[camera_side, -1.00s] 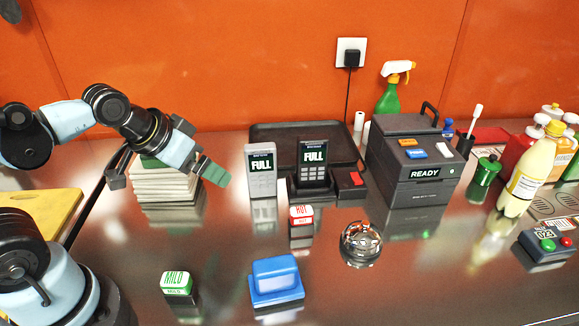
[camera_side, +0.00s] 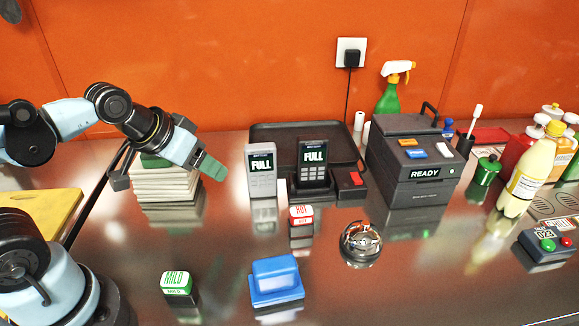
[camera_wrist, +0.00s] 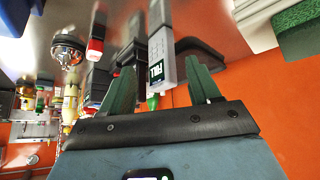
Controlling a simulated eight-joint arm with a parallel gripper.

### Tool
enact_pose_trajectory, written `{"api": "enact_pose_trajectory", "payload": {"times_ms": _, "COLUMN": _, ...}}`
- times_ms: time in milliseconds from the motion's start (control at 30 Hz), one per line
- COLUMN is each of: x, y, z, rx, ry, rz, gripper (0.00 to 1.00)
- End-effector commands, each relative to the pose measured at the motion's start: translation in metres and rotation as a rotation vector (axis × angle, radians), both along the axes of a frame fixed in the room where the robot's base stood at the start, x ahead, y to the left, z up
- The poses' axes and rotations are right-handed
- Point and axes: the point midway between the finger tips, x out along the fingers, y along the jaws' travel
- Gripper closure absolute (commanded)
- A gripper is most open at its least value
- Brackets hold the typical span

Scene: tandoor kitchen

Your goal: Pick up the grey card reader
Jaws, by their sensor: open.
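The grey card reader (camera_side: 261,171) stands upright on the steel counter with a dark screen reading FULL. It is left of a black card reader (camera_side: 313,164) that also shows FULL and sits in a dark dock. My gripper (camera_side: 211,167) has green fingers and is left of the grey reader, apart from it, in the side view. In the wrist view the grey reader (camera_wrist: 162,55) appears ahead, in the gap between the two open green fingers of my gripper (camera_wrist: 160,88). Nothing is held.
A red HOT block (camera_side: 301,216), a blue block (camera_side: 276,279), a green MILD block (camera_side: 177,284) and a shiny round tin (camera_side: 360,243) are in front. A dark READY box (camera_side: 414,165) stands right.

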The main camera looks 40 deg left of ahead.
Motion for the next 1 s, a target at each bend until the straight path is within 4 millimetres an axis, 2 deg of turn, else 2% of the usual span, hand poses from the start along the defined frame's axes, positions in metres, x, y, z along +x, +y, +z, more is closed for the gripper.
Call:
{"api": "enact_pose_trajectory", "payload": {"times_ms": 167, "x": 0.021, "y": -0.009, "z": 0.002, "rx": -0.357, "ry": 0.053, "rz": 0.305, "gripper": 0.38}}
{"api": "enact_pose_trajectory", "payload": {"times_ms": 267, "x": 0.040, "y": -0.015, "z": 0.004, "rx": -0.646, "ry": 0.114, "rz": 0.545, "gripper": 0.38}}
{"api": "enact_pose_trajectory", "payload": {"times_ms": 433, "x": 0.074, "y": -0.019, "z": 0.012, "rx": -1.128, "ry": 0.263, "rz": 0.934, "gripper": 0.38}}
{"api": "enact_pose_trajectory", "payload": {"times_ms": 600, "x": 0.107, "y": -0.013, "z": 0.022, "rx": -1.567, "ry": 0.472, "rz": 1.261, "gripper": 0.38}}
{"api": "enact_pose_trajectory", "payload": {"times_ms": 800, "x": 0.128, "y": -0.002, "z": 0.032, "rx": -1.879, "ry": 0.695, "rz": 1.473, "gripper": 0.38}}
{"api": "enact_pose_trajectory", "payload": {"times_ms": 1000, "x": 0.133, "y": 0.002, "z": 0.029, "rx": -1.961, "ry": 0.771, "rz": 1.527, "gripper": 0.38}}
